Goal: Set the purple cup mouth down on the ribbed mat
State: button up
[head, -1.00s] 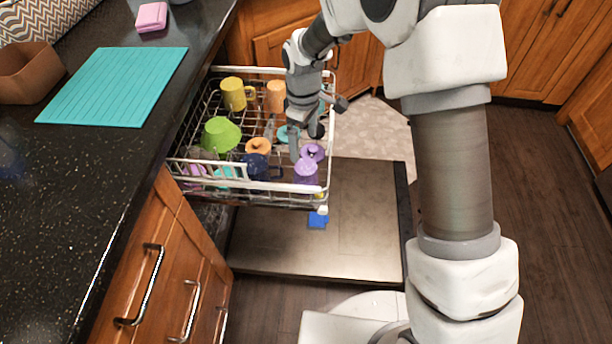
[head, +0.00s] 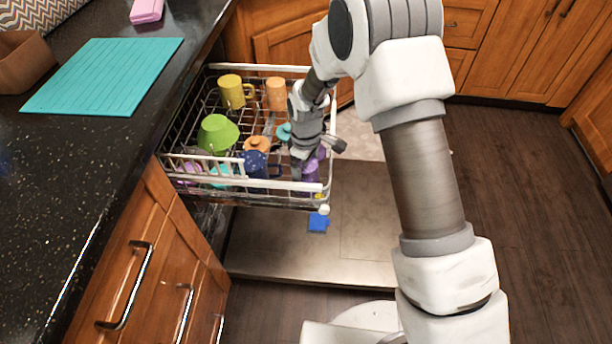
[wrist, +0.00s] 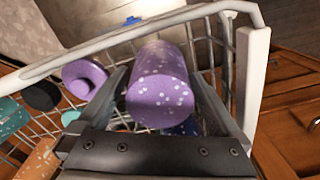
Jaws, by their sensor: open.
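The purple cup (wrist: 160,98), speckled with white, sits in the dishwasher rack with its closed end facing the wrist camera. In the head view the cup (head: 312,178) is partly hidden by my gripper, at the rack's near right corner. My gripper (wrist: 158,72) is open, with one finger on each side of the cup. I cannot tell whether either finger touches it. In the head view my gripper (head: 298,164) points down into the rack. The teal ribbed mat (head: 105,75) lies flat and bare on the dark counter at the left.
The rack (head: 245,203) also holds a yellow mug (head: 231,91), a green cup (head: 216,133), a dark blue mug (head: 254,164) and others. Another purple piece (wrist: 84,77) stands close by. A brown box (head: 22,62) and pink sponge (head: 146,10) flank the mat.

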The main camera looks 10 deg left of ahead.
jog(key=c, duration=1.2)
notch_tip(320, 180, up, 11)
jog(key=p, duration=0.4)
jog(key=shift+f, duration=0.1)
notch_tip(320, 180, up, 7)
jog(key=p, duration=0.4)
jog(key=s+d+r+m+b, duration=0.1)
jog(key=d+r+m+b, duration=0.1)
jog(key=d+m, duration=0.7)
jog(key=d+r+m+b, duration=0.2)
jog(key=d+m, duration=0.3)
jog(key=d, duration=0.9)
notch_tip(320, 180, up, 8)
jog(key=s+p, duration=0.2)
jog(key=p, duration=1.6)
jog(key=shift+a+r, duration=0.2)
jog(key=shift+a, duration=0.1)
